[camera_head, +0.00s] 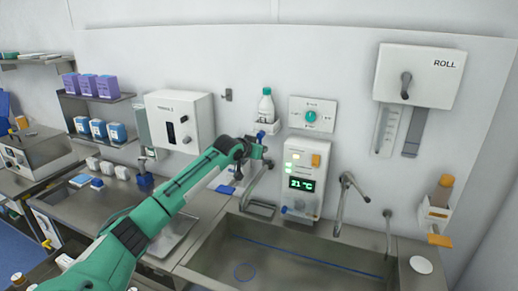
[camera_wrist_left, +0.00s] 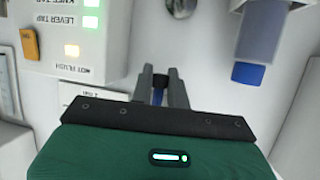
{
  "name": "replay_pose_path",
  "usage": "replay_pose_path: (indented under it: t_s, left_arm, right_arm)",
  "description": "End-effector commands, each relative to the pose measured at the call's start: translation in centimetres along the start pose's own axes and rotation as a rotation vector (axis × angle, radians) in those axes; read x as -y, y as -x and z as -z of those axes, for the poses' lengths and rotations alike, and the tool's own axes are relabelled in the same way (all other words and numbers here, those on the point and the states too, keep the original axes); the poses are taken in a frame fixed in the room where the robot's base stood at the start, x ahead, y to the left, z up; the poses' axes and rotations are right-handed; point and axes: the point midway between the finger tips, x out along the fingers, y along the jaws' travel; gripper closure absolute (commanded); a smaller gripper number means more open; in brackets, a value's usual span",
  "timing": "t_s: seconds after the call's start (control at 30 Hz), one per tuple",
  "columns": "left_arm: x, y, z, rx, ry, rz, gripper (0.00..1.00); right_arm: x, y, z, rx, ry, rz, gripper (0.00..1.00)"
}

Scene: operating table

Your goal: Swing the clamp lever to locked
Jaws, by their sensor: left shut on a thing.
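My left gripper (camera_head: 264,160) reaches in from the left to the wall, just left of the control panel with the green readout. In the left wrist view, my left gripper (camera_wrist_left: 160,82) has its fingers close together around a small dark piece with a blue part, which looks like the clamp lever (camera_wrist_left: 158,96). The fingers and palm hide most of it, so its angle and any lock mark cannot be read. My right gripper is in neither view.
The control panel (camera_head: 304,178) is close on the right of the gripper. A bottle (camera_head: 266,106) on a wall bracket is just above it. A blue-tipped grey part (camera_wrist_left: 248,74) is near in the wrist view. The sink (camera_head: 300,262) lies below, with a tap (camera_head: 345,200).

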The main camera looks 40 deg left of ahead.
Motion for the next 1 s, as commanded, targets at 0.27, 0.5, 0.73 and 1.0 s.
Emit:
replay_pose_path:
  t_s: [0.27, 0.5, 0.73, 1.0]
  left_arm:
    - [0.3, 0.2, 0.7, -0.013, 0.001, 0.003, 0.66]
    - [0.1, 0.1, 0.3, -0.006, 0.001, 0.001, 0.62]
    - [0.2, 0.9, 0.1, -0.006, 0.0, 0.001, 0.62]
    - [0.2, 5.3, -0.2, -0.006, -0.003, 0.001, 0.62]
  right_arm:
    - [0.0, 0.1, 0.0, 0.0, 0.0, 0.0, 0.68]
    - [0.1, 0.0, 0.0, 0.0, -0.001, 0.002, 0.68]
    - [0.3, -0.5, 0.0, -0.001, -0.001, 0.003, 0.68]
    - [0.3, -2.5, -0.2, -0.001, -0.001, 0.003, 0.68]
